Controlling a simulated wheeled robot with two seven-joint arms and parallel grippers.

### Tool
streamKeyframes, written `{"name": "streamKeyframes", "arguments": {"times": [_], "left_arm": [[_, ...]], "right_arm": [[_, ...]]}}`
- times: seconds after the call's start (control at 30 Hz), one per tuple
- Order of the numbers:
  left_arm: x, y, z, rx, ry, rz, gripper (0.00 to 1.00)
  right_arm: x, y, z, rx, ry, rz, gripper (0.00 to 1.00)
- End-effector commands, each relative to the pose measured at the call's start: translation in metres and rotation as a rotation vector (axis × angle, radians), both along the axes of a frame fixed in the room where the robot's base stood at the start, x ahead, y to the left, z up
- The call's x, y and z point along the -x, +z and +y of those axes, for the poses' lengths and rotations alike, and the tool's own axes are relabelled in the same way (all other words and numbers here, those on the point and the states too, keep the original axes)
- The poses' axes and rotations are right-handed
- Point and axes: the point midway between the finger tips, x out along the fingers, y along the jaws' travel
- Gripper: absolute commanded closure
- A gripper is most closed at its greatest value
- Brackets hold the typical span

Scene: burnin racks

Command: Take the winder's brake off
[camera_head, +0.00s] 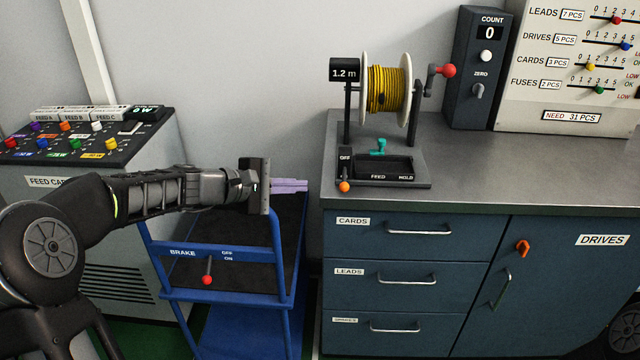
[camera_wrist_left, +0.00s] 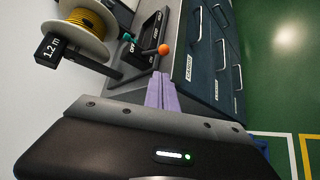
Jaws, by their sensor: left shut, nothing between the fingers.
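The winder holds a spool of yellow cable (camera_head: 388,90) between white flanges on a grey base (camera_head: 420,184) on the counter. At the base's front left is a black lever with an orange ball (camera_head: 344,187); its OFF label is above and the ball is down, away from OFF. The ball also shows in the wrist view (camera_wrist_left: 164,49). A teal handle (camera_head: 379,146) stands behind the FEED/HOLD panel. My left gripper (camera_head: 306,185), with lilac fingers, is shut and empty, left of the orange ball and apart from it. My right gripper is out of view.
A blue cart (camera_head: 215,262) below my left arm has its own BRAKE lever with a red knob (camera_head: 207,280), hanging down. A red-knobbed crank (camera_head: 447,71) is on the winder's right.

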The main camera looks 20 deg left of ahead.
Motion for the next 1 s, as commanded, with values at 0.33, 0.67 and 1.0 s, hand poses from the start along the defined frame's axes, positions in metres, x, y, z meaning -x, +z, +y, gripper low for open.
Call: {"name": "streamKeyframes", "arguments": {"times": [0.33, 0.67, 1.0], "left_arm": [[-0.001, -0.001, -0.001, 0.0, -0.001, 0.001, 1.0], [-0.025, -0.013, -0.021, 0.002, -0.003, 0.002, 1.0], [-0.064, -0.033, -0.052, 0.0, -0.004, 0.002, 1.0]], "right_arm": [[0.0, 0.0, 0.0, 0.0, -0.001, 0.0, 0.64], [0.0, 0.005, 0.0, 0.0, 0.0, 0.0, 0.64], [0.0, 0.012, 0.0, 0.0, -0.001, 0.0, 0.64]]}}
